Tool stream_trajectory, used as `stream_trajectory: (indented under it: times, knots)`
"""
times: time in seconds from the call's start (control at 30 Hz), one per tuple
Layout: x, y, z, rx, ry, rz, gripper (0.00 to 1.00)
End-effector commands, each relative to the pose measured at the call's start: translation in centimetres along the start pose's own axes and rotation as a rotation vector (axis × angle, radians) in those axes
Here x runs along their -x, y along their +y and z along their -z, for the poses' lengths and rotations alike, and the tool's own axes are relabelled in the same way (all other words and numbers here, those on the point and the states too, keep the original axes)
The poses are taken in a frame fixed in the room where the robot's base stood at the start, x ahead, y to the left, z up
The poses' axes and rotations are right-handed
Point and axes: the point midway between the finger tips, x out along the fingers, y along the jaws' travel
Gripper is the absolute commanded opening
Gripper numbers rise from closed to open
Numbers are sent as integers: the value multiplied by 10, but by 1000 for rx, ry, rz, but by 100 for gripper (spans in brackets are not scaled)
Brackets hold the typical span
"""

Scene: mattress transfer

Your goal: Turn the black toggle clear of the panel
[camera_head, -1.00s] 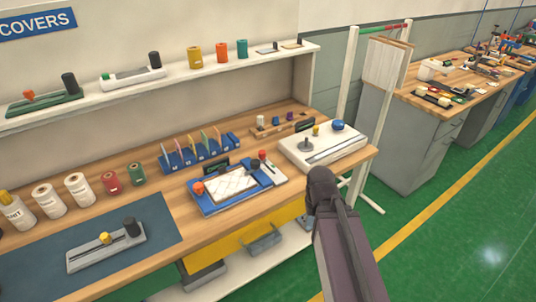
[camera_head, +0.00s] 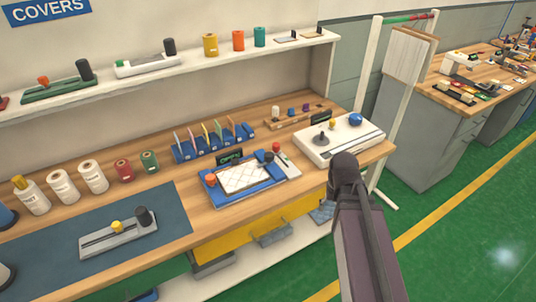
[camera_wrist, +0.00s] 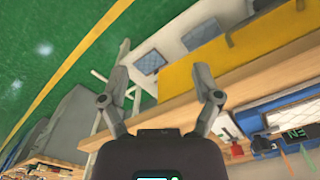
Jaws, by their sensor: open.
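The black toggle (camera_head: 268,157) is a round black knob at the back right corner of a blue fixture (camera_head: 222,201) on the wooden bench. The white, line-marked panel (camera_head: 240,178) lies flat in that fixture. An orange knob (camera_head: 211,180) stands at its left side. My arm's dark end shows right of the fixture, in front of the bench; its fingers are hidden there. In the wrist view my gripper (camera_wrist: 162,62) is open and empty, apart from the bench edge.
A red-topped piece (camera_head: 276,147) stands close beside the toggle, with a small green-lit display (camera_head: 229,157) behind the fixture. A white fixture (camera_head: 345,143) stands to the right, a grey one (camera_head: 100,243) on the blue mat to the left. A yellow drawer front (camera_head: 235,240) is below the bench top.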

Motion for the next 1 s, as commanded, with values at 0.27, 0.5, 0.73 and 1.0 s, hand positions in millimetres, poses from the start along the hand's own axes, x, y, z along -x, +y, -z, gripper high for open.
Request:
stream_trajectory:
  times: [0.27, 0.5, 0.73, 1.0]
  knots:
    - [47, -49, 84, -99, 0, 0, 82]
    - [93, -126, 168, -223, 0, 1, 82]
    - [123, -195, 220, -321, 0, 1, 82]
    - [132, -225, 237, -366, 0, 1, 82]
